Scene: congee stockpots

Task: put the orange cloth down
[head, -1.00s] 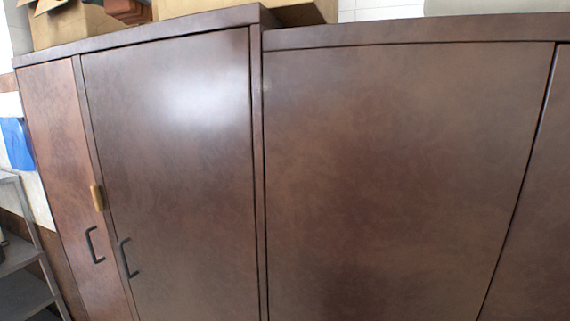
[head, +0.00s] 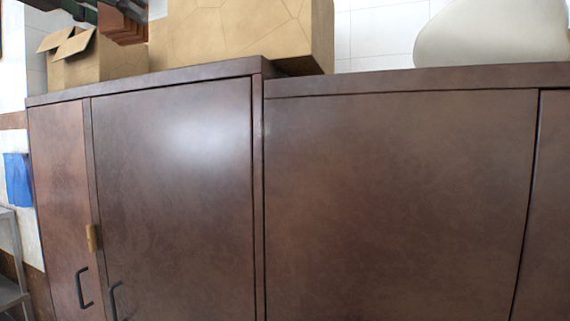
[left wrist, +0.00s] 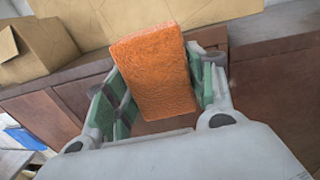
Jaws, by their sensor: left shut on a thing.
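The orange cloth (left wrist: 153,72) shows in the left wrist view as a thick, rough-textured block. My left gripper (left wrist: 160,85) is shut on it, with a finger on each side. The cloth appears clear of any surface, with the cabinet and boxes behind it. Neither the cloth nor either gripper shows in the head view. My right gripper is in no view.
A brown cabinet (head: 180,190) with black handles fills the head view. On its top stand a large cardboard box (head: 240,30), an open carton (head: 85,58) and a pale rounded object (head: 490,35). A blue item (head: 18,180) hangs at the left.

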